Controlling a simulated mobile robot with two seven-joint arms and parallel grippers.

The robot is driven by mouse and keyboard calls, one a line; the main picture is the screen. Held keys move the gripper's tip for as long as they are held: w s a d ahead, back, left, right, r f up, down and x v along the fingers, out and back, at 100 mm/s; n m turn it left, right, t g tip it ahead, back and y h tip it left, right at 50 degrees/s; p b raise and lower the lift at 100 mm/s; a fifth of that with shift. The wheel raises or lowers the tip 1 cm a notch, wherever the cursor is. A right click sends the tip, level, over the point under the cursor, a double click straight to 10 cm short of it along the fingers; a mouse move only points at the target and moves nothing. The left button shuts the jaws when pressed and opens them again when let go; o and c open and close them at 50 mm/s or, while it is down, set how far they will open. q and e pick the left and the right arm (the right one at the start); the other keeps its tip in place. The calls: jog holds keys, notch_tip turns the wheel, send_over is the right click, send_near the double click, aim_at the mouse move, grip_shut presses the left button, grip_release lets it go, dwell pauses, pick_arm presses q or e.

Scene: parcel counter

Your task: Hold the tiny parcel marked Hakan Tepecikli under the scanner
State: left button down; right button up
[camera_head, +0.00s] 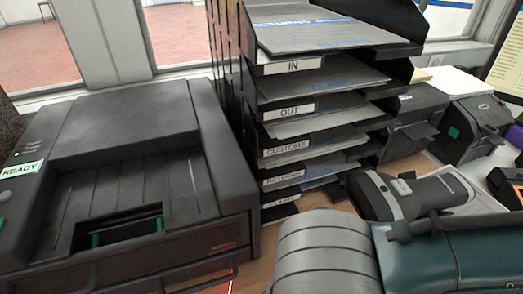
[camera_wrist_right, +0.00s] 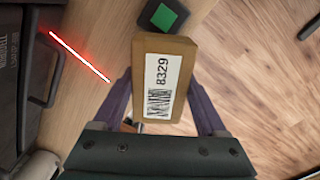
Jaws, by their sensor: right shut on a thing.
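A small brown parcel (camera_wrist_right: 182,48) is in the right wrist view, with a white label reading 8329 and a barcode facing the camera. No name is legible on it. My right gripper (camera_wrist_right: 164,85) is shut on the parcel, one finger on each side. A red scan line (camera_wrist_right: 80,57) falls on the wooden surface to the left of the parcel, apart from it. A dark grey device (camera_head: 385,195) that looks like a scanner lies right of the trays in the head view; I cannot tell if it casts the line. My left gripper is out of view.
A printer (camera_head: 120,110) marked READY fills the left of the head view. A stack of labelled paper trays (camera_head: 300,107) stands at the middle, with dark machines (camera_head: 470,130) to its right. A black block with a green square (camera_wrist_right: 163,15) is just beyond the parcel.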

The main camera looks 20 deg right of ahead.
jog(key=shift+w+d+f+b, duration=0.15)
jog(key=shift+w+b, duration=0.35)
jog(key=shift+w, duration=0.15)
jog(key=w+b, duration=0.1)
jog(key=w, duration=0.1)
jog(key=w+b, duration=0.1)
jog(key=b, duration=0.1)
jog(key=w+b, duration=0.1)
jog(key=w, duration=0.1)
jog(key=shift+w+d, duration=0.3)
jog(key=shift+d, duration=0.1)
jog(key=shift+s+r, duration=0.15)
jog(key=shift+r, duration=0.05)
